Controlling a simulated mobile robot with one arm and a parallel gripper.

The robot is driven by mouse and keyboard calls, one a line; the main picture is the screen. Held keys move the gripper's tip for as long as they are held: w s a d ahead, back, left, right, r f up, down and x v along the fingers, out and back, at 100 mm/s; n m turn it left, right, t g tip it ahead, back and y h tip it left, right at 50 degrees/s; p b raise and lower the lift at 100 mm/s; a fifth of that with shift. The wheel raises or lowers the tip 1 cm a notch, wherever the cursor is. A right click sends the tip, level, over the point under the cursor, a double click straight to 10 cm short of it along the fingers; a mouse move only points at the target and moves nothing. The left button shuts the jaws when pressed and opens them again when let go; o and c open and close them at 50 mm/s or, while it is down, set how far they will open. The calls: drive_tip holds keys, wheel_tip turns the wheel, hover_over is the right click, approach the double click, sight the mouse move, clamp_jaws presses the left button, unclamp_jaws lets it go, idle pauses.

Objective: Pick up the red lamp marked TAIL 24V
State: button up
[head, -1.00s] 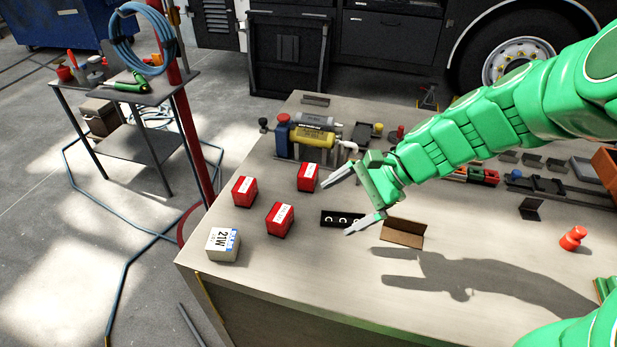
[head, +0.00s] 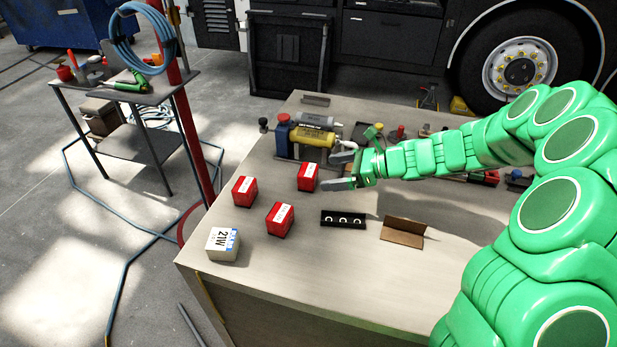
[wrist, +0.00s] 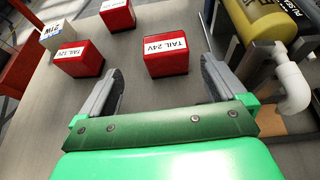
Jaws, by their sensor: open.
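The red lamp marked TAIL 24V (wrist: 167,66) is a small box with a white label in the wrist view. It stands on the workbench, just ahead of my gripper (wrist: 160,68) and within the gap between the two fingers. In the head view it is the red box (head: 306,180) nearest my gripper (head: 334,170), which is open and empty at its right. A similar lamp marked TAIL 12V (wrist: 78,66) stands to the left in the wrist view and nearer the front in the head view (head: 279,224). A third red lamp (head: 243,194) has a label I cannot read.
A white 21W box (head: 222,250) stands at the bench's front left corner. A yellow cylinder (head: 312,137) and white pipe elbow (wrist: 292,85) are close to my right finger in the wrist view. A black strip (head: 343,219) and brown angle piece (head: 402,234) lie on the bench.

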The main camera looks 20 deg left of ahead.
sight(317, 174)
drive_tip(key=shift+w+f+x, duration=0.1)
drive_tip(key=shift+w+x, duration=0.05)
drive_tip(key=shift+x, duration=1.15)
drive_tip(key=shift+w+f+x, duration=0.1)
drive_tip(key=shift+w+x, duration=0.1)
drive_tip(key=shift+x, duration=1.15)
drive_tip(key=shift+w+f+x, duration=0.1)
drive_tip(key=shift+w+x, duration=0.05)
drive_tip(key=shift+x, duration=1.15)
drive_tip(key=shift+d, duration=0.15)
drive_tip(key=shift+c, duration=0.5)
drive_tip(key=c, duration=1)
drive_tip(key=shift+r, duration=0.15)
